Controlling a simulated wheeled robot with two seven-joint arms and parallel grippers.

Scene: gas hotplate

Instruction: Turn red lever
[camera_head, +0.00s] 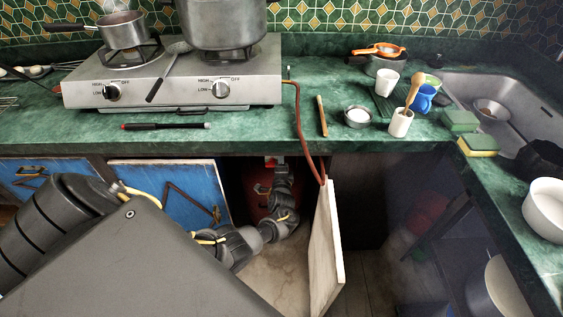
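My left arm reaches into the open cabinet below the counter. My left gripper (277,163) is at its far end, just under the counter's front edge, small and dark. A small bright red piece (282,158), which looks like the red lever, shows right at the gripper's tip and is mostly hidden by it. I cannot tell whether the fingers are closed on it or only beside it. A dark red gas cylinder (262,192) stands in the cabinet behind my arm, partly covered. My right gripper is out of view.
A white cabinet door (326,250) stands open just right of my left arm. A reddish hose (299,125) runs from the hotplate (170,90) over the counter edge into the cabinet. A closed blue door (185,182) is on the left. Pots, cups and utensils stand above.

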